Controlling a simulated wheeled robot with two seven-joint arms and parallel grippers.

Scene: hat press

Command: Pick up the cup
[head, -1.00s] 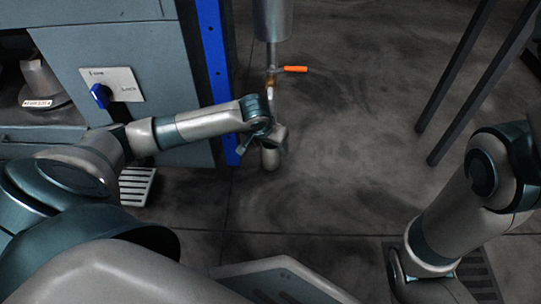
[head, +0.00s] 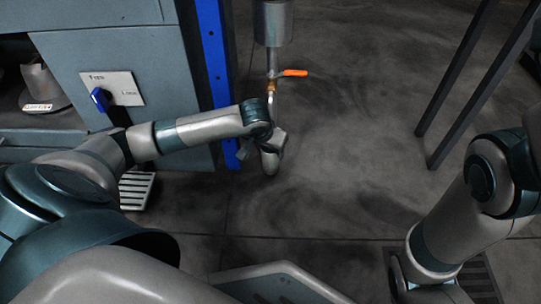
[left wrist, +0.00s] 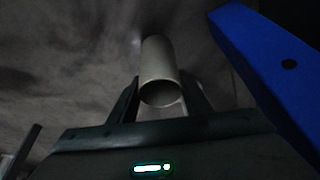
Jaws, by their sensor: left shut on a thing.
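The cup is a plain grey cylinder. In the left wrist view the cup (left wrist: 159,72) sits between the two dark fingers of my left gripper (left wrist: 161,92), with its round end facing the camera. In the head view my left gripper (head: 266,146) is shut on the cup (head: 271,163), below the pipe with the orange-handled valve. The wrist partly hides the cup there. My right arm comes in at the right, but its gripper is out of view.
The orange valve handle (head: 295,73) and a grey hanging cylinder (head: 273,22) are just above the left wrist. A blue post (head: 212,60) and grey cabinet (head: 70,60) with a blue switch (head: 100,100) stand left. Dark legs (head: 462,85) stand right. The floor between is clear.

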